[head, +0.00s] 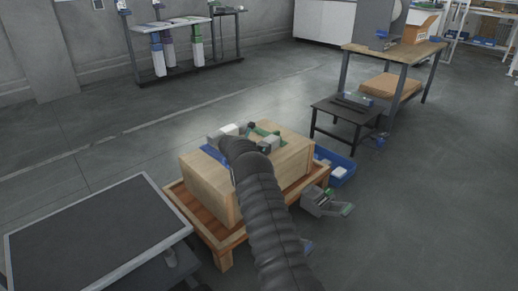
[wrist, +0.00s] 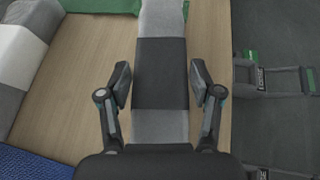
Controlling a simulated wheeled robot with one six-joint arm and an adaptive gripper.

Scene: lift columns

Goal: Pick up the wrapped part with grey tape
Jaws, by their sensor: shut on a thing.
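In the wrist view, a long light grey wrapped part with a dark grey tape band (wrist: 161,72) runs up the middle, over the wooden box top. A green piece shows by its far end. My gripper (wrist: 160,88) has one finger on each side of the band and is shut on this part. The fingertip contact is hard to see. In the head view, my arm reaches down to the box top, and my gripper is mostly hidden behind it. A grey-white wrapped piece (head: 269,144) shows just right of the arm's end; I cannot tell if it is the held part.
The wooden box (head: 207,186) stands on a low wooden pallet (head: 190,212). Another white and grey wrapped part (wrist: 18,70) and a blue cloth (wrist: 28,153) lie left. Grey parts (head: 322,204) and a blue bin (head: 343,171) are right of the box. A dark-topped table (head: 90,235) stands left.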

